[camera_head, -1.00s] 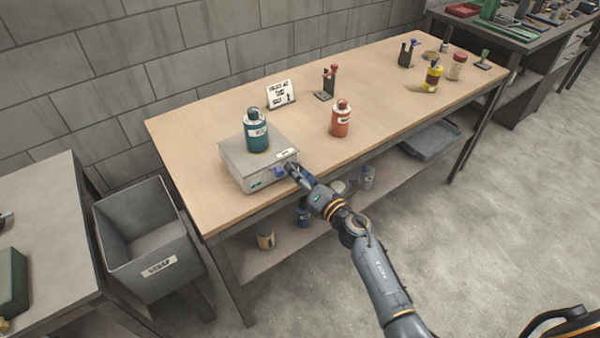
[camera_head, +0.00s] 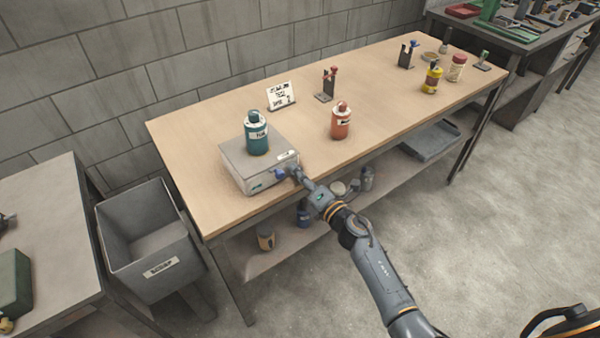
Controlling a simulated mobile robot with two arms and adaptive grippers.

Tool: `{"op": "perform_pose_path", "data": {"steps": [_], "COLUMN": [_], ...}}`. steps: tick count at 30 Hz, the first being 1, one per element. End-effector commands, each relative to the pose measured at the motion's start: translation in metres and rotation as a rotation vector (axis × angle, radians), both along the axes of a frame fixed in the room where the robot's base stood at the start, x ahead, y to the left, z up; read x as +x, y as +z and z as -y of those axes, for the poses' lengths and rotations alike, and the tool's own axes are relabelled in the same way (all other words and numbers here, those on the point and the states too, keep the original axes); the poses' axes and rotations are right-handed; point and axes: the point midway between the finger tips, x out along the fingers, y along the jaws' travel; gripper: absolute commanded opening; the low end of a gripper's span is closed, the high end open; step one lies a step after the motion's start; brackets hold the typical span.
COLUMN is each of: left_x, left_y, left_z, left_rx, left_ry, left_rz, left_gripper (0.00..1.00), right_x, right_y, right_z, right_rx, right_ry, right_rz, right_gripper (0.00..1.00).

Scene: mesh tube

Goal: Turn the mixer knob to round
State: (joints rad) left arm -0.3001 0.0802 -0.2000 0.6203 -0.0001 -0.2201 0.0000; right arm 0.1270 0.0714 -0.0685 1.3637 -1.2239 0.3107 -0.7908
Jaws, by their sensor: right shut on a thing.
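The mixer (camera_head: 238,168) is a grey box with a flat top near the front left of the wooden table. A teal bottle (camera_head: 256,135) stands upright on it. The blue mixer knob (camera_head: 280,175) shows on the box's front face, near its right corner. My right gripper (camera_head: 291,173) is at the front face and shut on the knob. Its fingers hide part of the knob, and the markings around it are too small to read. My left gripper is not in view.
A red bottle (camera_head: 341,121) stands right of the mixer, with a sign (camera_head: 281,96) and a small rack (camera_head: 328,84) behind. A yellow bottle (camera_head: 432,79) is farther right. The scrap bin (camera_head: 152,251) stands left of the table (camera_head: 392,100). The table's middle is mostly clear.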

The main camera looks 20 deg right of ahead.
Motion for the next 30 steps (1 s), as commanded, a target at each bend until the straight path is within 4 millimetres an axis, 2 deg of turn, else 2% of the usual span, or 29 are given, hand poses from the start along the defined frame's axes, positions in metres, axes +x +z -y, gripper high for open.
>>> {"op": "perform_pose_path", "data": {"steps": [30], "left_x": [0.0], "left_y": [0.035], "left_z": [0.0], "left_rx": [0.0], "left_ry": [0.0], "left_rz": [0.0], "left_gripper": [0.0], "right_x": [0.0], "right_y": [0.002], "right_z": [0.001], "right_rx": [0.906], "right_ry": [-0.002], "right_rz": [-0.335], "right_gripper": [0.0]}}
